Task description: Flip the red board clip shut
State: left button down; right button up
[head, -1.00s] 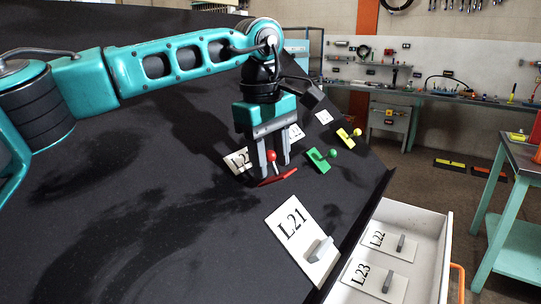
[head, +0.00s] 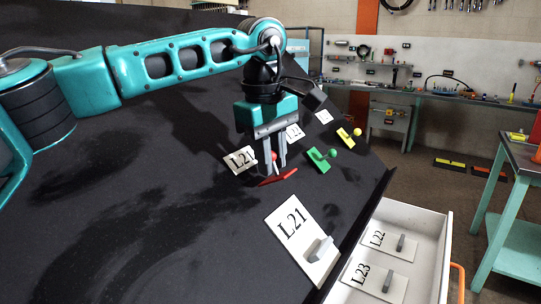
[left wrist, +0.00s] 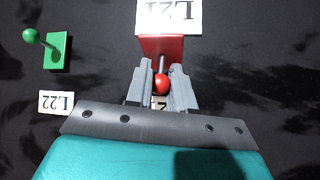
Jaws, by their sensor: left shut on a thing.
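The red board clip (head: 285,177) lies on the sloping black board; its base shows in the left wrist view (left wrist: 162,46). Its lever stands up from the base and ends in a red ball (left wrist: 161,84). My left gripper (head: 273,172) points down at the clip, with a finger on each side of the lever; it is shut on it. In the left wrist view the fingers (left wrist: 161,72) flank the stem and ball. In the head view the fingers partly hide the lever. My right gripper is not in view.
An L21 label (head: 243,160) lies beside the red clip. A green clip (head: 319,161) and a yellow clip (head: 346,138) are further right. A larger L21 plate (head: 303,241) with a grey block lies nearer. An open white drawer (head: 429,235) holds L22 and L23 plates.

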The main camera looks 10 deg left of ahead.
aim_at(285, 174)
pick_arm(q)
jog(key=d+t+y, duration=0.1)
jog(key=f+y, duration=0.1)
jog(key=y, duration=0.1)
jog(key=shift+s+d+t+y, duration=0.3)
jog(key=shift+s+d+t, duration=0.1)
jog(key=y, duration=0.1)
jog(key=d+f+t+y, duration=0.1)
jog(key=y, duration=0.1)
jog(key=shift+s+f+m, duration=0.1)
jog(key=shift+s+m, duration=0.1)
jog(key=shift+m, duration=0.1)
jog(key=y, duration=0.1)
jog(key=f+t+y, duration=0.1)
jog(key=y, duration=0.1)
jog(key=shift+s+d+f+t, duration=0.15)
jog(key=shift+d+f+t, duration=0.15)
jog(key=shift+d, duration=0.1)
jog(key=shift+f+m+t+y+b, duration=0.15)
jog(key=shift+f+t+y+b, duration=0.2)
jog(key=shift+y, duration=0.5)
jog(key=shift+f+m+t+y+b, duration=0.2)
jog(key=shift+f+t+y, duration=0.25)
jog(key=shift+y, duration=0.4)
jog(key=c, duration=1.1)
grip_release()
jog(key=shift+o, duration=0.3)
jog(key=shift+d, duration=0.1)
